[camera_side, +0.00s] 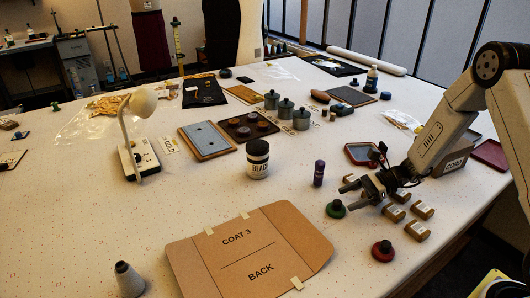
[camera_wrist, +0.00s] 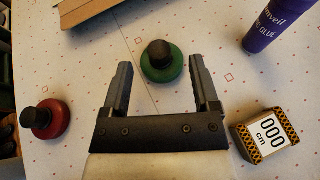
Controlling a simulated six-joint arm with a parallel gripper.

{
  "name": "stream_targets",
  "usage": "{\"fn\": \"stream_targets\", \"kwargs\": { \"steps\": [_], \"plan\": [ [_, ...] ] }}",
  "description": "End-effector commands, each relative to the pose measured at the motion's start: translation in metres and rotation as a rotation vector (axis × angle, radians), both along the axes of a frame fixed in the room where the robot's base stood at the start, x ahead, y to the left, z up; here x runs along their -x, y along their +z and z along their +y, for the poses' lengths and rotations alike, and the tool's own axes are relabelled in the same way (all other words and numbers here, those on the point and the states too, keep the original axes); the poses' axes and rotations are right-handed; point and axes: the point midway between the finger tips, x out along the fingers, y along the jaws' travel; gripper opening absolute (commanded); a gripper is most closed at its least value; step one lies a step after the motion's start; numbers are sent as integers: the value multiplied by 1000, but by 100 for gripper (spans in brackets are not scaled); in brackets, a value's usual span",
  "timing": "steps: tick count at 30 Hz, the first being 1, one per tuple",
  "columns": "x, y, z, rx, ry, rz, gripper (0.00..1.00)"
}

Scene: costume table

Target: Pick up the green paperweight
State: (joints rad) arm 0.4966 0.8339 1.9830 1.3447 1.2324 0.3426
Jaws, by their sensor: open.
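The green paperweight (camera_wrist: 162,65) is a round green disc with a black knob. In the side view the green paperweight (camera_side: 336,209) stands on the table just below my gripper (camera_side: 348,189). My gripper (camera_wrist: 160,72) is open and nothing is held between its fingers. I cannot tell the exact height of the fingers above the paperweight.
A red paperweight (camera_side: 382,250) stands closer to the table's front edge. A purple glue tube (camera_side: 319,173) stands upright behind the green one. Several small brown boxes (camera_side: 417,230) lie to the right. A cardboard folder (camera_side: 250,250) lies to the left.

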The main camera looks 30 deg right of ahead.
Motion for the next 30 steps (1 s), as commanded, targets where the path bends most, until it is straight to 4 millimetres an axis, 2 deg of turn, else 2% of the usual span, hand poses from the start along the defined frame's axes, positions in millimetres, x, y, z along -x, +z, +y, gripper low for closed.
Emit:
{"fn": "stream_targets", "kwargs": {
  "steps": [10,27,29,30],
  "plan": [
    [-12,-14,32,0,1,2,78],
    [-14,-15,35,1,1,1,78],
    [-14,-15,35,1,1,1,62],
    [-14,-15,35,1,1,1,49]
  ]
}}
